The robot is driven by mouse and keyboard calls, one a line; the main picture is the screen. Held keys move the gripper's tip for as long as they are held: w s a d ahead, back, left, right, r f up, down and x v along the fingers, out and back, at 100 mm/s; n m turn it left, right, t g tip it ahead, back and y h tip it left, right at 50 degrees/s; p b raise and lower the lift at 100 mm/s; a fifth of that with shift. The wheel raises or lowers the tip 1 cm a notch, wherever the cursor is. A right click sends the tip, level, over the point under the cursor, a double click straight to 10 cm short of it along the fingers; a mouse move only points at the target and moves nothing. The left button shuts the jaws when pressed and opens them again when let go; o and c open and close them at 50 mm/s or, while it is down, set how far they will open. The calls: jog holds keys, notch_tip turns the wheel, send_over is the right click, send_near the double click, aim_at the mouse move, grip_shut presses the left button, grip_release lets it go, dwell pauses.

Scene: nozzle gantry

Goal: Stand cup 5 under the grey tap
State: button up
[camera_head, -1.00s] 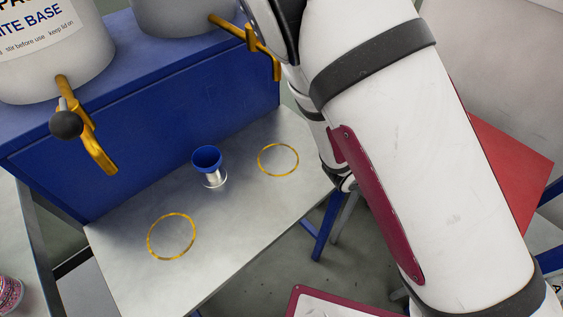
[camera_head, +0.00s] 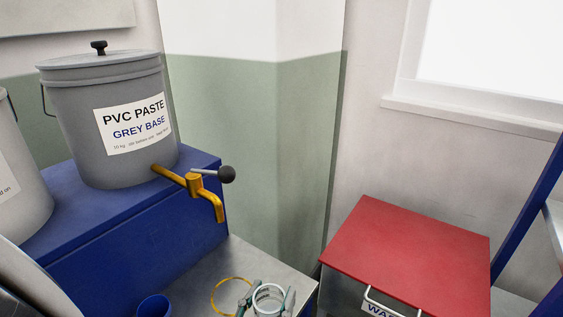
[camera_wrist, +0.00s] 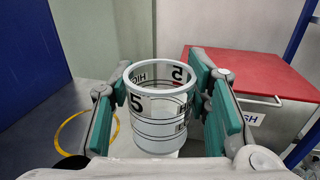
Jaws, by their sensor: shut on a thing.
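Cup 5 (camera_head: 268,296), clear with a white rim, is between the fingers of my gripper (camera_head: 267,300). In the wrist view the cup (camera_wrist: 158,108) stands upright, showing a black 5 and black lines, with green finger pads on both sides of it. The grey tap is the brass tap (camera_head: 205,192) with a black knob on the bucket labelled PVC PASTE GREY BASE (camera_head: 85,125). A yellow ring (camera_head: 213,292) lies on the bench below this tap. The cup is to the right of the ring; I cannot tell whether it touches the bench.
A blue cup (camera_head: 154,306) stands on the metal bench (camera_head: 205,272), left of the ring. The blue bucket stand (camera_head: 130,255) rises behind the bench. A red-lidded bin (camera_head: 410,250) is to the right, with a blue frame (camera_head: 535,215) beyond it.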

jog(key=w+a, duration=0.2)
jog(key=a, duration=0.1)
jog(key=w+a, duration=0.3)
jog(key=w+a+f, duration=0.1)
jog(key=w+a, duration=0.1)
jog(key=a, duration=0.1)
jog(key=shift+w+f+b, duration=0.1)
jog(key=shift+w+b, duration=0.1)
jog(key=shift+b, duration=0.2)
jog(key=shift+a+f+b, duration=0.1)
jog(key=shift+f+b, duration=0.25)
jog(key=shift+f, duration=1.45)
jog(key=o, duration=1)
